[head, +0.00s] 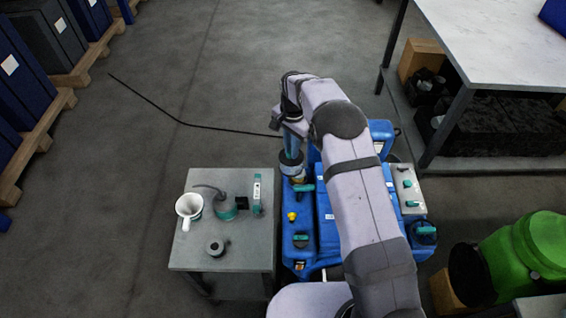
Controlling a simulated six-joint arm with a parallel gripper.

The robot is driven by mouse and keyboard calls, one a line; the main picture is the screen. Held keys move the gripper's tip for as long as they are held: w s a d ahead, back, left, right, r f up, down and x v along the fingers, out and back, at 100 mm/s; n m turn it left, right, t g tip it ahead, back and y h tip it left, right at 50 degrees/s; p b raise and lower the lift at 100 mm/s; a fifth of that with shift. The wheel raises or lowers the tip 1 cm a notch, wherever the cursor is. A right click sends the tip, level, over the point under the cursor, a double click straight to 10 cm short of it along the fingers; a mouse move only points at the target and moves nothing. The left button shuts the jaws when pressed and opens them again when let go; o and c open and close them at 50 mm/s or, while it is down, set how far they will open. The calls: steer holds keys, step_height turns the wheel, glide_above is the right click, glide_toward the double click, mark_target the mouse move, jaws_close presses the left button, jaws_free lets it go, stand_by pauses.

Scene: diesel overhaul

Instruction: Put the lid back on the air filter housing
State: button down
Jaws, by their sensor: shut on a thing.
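My gripper (293,148) reaches down over the left rear part of the blue diesel engine (325,215). It is shut on a dark round piece (291,166), which looks like the air filter lid. A pale, yellowish round part, perhaps the air filter housing (298,179), shows just below and in front of the dark piece. The dark piece overlaps it in the picture, and I cannot tell whether the two touch. My fingertips are small and partly hidden, and my arm covers much of the engine's middle and right.
A small grey table (255,250) left of the engine holds a white funnel-like cup (189,207), a teal-banded can (226,209), a white-and-teal item (257,194) and a grey round part (216,247). A workbench (500,50) stands right, a green drum (520,255) lower right. A dark cable crosses the floor.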

mark_target(300, 152)
steer(key=shift+w+d+f+m, duration=0.15)
steer(key=shift+w+d+m, duration=1.4)
steer(key=shift+w+m, duration=0.05)
steer(key=shift+f+b, duration=2.2)
steer(key=shift+f, duration=1)
steer(key=shift+f+b, duration=2.35)
steer(key=shift+f, duration=0.7)
steer(key=c, duration=1.7)
jaws_free()
steer(key=o, duration=0.3)
steer(key=shift+r, duration=0.1)
steer(key=shift+r+p, duration=2.1)
steer(key=shift+r, duration=1.3)
